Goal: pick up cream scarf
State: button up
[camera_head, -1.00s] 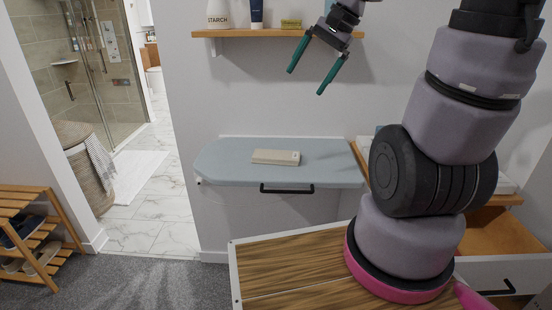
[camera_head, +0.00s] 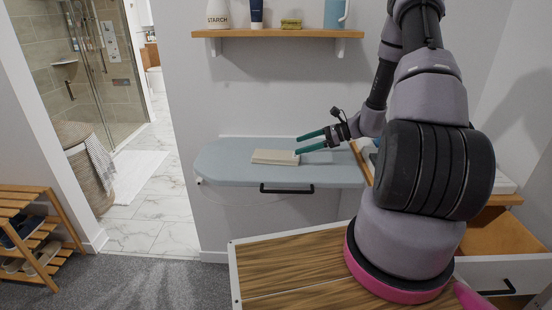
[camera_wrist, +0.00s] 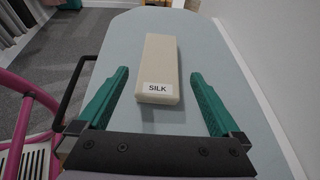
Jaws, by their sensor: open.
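The cream scarf (camera_head: 272,157) is a flat folded block lying on the blue-grey ironing board (camera_head: 225,163). In the wrist view the cream scarf (camera_wrist: 160,62) carries a white label reading "SILK" on its near end. My gripper (camera_head: 311,142) has green fingers and is at the right end of the scarf, pointing left along the board. In the wrist view my gripper (camera_wrist: 158,92) is open, with one finger on each side of the scarf's near end and visible gaps between. Nothing is held.
A wooden shelf (camera_head: 280,34) above the board holds a starch bottle (camera_head: 219,13), a dark tube (camera_head: 257,13), a small yellowish item (camera_head: 291,23) and a blue jug (camera_head: 335,13). A black handle (camera_head: 287,189) is on the board's front. The wall is close behind the board.

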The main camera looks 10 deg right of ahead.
aim_at(276, 154)
jog(key=shift+w+a+f, duration=0.15)
jog(key=shift+f, duration=0.2)
jog(key=x, duration=1)
jog(key=shift+f, duration=0.15)
jog(key=c, duration=1.2)
